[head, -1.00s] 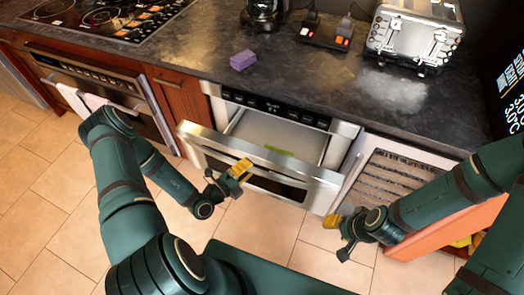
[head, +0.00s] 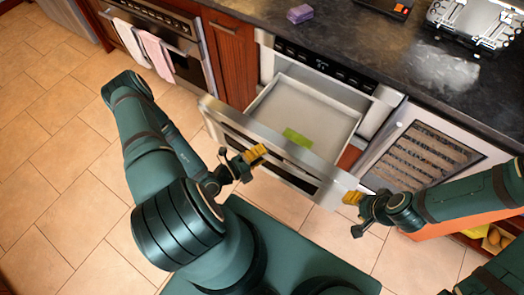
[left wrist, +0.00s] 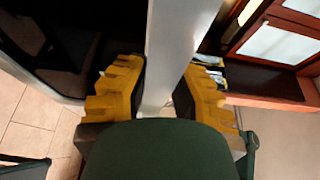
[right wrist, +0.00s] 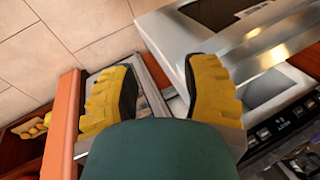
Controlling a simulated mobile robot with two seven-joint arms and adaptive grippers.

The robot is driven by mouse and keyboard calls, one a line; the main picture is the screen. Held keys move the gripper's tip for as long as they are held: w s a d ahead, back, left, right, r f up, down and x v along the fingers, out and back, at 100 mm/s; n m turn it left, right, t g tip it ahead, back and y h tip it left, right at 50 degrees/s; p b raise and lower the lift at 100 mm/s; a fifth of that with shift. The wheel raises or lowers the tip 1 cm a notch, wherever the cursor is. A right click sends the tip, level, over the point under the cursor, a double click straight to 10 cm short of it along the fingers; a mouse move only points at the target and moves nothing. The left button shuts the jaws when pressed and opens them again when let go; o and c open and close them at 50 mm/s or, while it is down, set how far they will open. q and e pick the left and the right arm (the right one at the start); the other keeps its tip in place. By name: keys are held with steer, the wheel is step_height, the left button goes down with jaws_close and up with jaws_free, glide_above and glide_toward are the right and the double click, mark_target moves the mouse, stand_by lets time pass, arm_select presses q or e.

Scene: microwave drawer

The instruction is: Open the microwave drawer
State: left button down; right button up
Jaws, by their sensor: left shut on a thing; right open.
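The microwave drawer (head: 228,118) is pulled out from its steel-framed housing below the counter. Its pale inside shows, with a flat green item (head: 297,137) near the front panel. My left gripper (head: 256,156) is at the drawer's front; in the left wrist view its yellow-padded fingers (left wrist: 166,68) are shut on a grey metal bar or edge of the drawer front (left wrist: 178,45). My right gripper (head: 353,198) is open and empty by the right end of the drawer front. In the right wrist view its fingers (right wrist: 163,70) are apart, beside the drawer's metal corner (right wrist: 172,30).
A glass-fronted cooler (head: 425,155) stands right of the drawer, and an orange-sided shelf unit (head: 440,236) is at lower right. An oven with towels (head: 155,50) is at left. A purple block (head: 299,13) lies on the dark counter. Tiled floor (head: 50,150) is open at left.

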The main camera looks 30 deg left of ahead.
arm_select(q)
steer(key=c, duration=0.7)
jaws_free()
steer(key=shift+c, duration=0.2)
steer(key=v, duration=1.2)
